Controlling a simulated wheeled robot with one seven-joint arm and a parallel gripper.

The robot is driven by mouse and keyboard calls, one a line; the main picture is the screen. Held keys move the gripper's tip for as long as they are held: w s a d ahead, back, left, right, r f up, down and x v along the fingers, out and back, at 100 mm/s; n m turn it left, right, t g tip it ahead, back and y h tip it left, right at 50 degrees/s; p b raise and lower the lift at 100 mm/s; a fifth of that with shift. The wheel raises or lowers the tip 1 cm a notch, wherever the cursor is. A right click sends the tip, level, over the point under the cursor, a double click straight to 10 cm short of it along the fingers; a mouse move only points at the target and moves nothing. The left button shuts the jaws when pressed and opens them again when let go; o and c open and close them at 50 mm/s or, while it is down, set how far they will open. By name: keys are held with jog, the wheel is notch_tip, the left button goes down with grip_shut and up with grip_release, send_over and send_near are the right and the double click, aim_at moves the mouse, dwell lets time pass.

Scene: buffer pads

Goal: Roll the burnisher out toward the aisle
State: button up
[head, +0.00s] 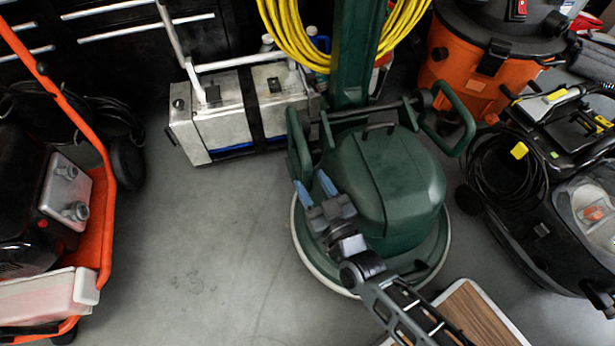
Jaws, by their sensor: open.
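The burnisher (395,184) is a dark green floor machine with a round base, standing on the grey floor right of centre. Its green column rises at the back with a yellow cable (290,32) looped around it. A green loop handle (457,122) sticks out at its right. My gripper (315,182) has two blue fingertips, spread apart with nothing between them. It is over the left side of the burnisher, close to the housing. I cannot tell whether it touches. My arm covers part of the front of the round base.
A silver metal case (215,120) stands behind on the left. An orange-framed machine (95,185) is at the far left. An orange vacuum (470,65) and a black machine (565,190) crowd the right. A wood-topped board (475,315) lies in front. Floor left of centre is clear.

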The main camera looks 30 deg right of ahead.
jog(key=shift+w+d+b, duration=0.2)
jog(key=shift+w+b, duration=0.1)
jog(key=shift+w, duration=1.15)
jog(key=shift+c, duration=0.2)
grip_shut()
